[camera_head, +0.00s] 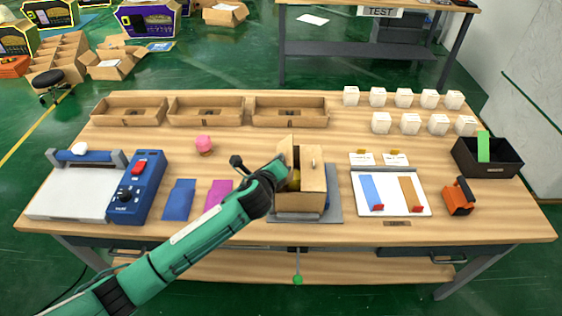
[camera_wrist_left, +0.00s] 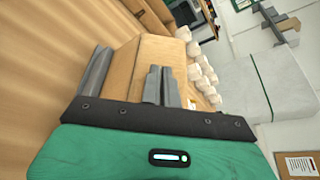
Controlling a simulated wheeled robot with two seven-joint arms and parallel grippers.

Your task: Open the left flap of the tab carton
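The tab carton (camera_head: 313,188) is a brown cardboard box on a grey mat (camera_head: 332,208) at the middle front of the table. Its top is partly open, and a yellowish round item (camera_head: 294,181) shows inside. A narrow panel stands up at its left side, beside my left gripper (camera_head: 279,168). I cannot tell whether a finger touches the flap. My right gripper is not in view.
A white tray (camera_head: 421,208) with a blue and an orange strip lies right of the carton. An orange tool (camera_head: 459,197) and a black bin (camera_head: 487,170) are farther right. Open trays (camera_head: 290,120) and white boxes (camera_head: 404,97) line the back. My left arm crosses the front left.

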